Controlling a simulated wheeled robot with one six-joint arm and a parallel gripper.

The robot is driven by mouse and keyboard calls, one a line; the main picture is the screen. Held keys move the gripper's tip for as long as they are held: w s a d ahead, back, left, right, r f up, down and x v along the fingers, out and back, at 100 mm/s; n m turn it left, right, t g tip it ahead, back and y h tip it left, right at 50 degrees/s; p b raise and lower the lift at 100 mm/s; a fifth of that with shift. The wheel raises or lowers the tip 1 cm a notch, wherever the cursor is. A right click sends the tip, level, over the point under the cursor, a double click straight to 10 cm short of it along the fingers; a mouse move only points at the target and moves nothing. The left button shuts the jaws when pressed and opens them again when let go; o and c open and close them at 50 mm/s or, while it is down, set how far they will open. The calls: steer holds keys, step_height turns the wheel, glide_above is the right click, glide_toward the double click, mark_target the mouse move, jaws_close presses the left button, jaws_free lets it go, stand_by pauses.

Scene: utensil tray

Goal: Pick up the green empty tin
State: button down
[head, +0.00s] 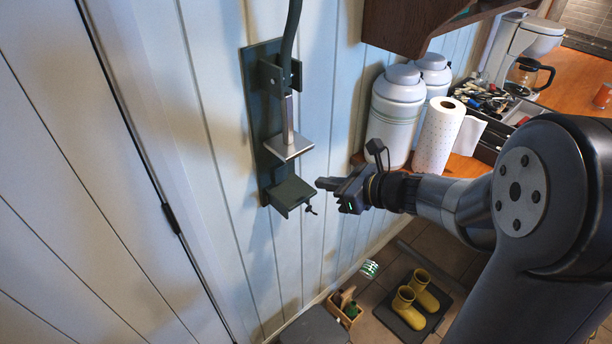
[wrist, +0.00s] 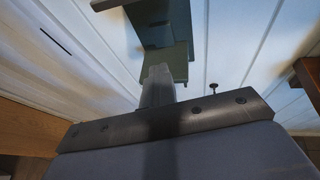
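A small green-and-white tin (head: 369,268) is low down near the floor, below my gripper and close to the wall; it appears tilted or on its side. I cannot tell exactly what it rests on. My gripper (head: 321,184) is high above it, level with the lower part of a dark green wall-mounted press (head: 291,194). Its fingers look closed together with nothing between them. In the wrist view the fingertips (wrist: 158,72) point towards the green press (wrist: 172,62), and no tin shows there.
A wooden crate with bottles (head: 333,312) and yellow boots (head: 405,308) on a dark tray stand near the tin. White canisters (head: 396,110), a paper towel roll (head: 438,137) and a utensil tray (head: 487,150) stand on the counter. A wooden cabinet (head: 400,25) hangs above.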

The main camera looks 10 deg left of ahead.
steer(key=s+d, duration=0.3)
steer(key=d, duration=0.3)
steer(key=shift+s+d+b, duration=0.35)
steer(key=shift+d+b, duration=0.05)
steer(key=c, duration=2.2)
jaws_free()
steer(key=shift+c, duration=2.2)
jaws_free()
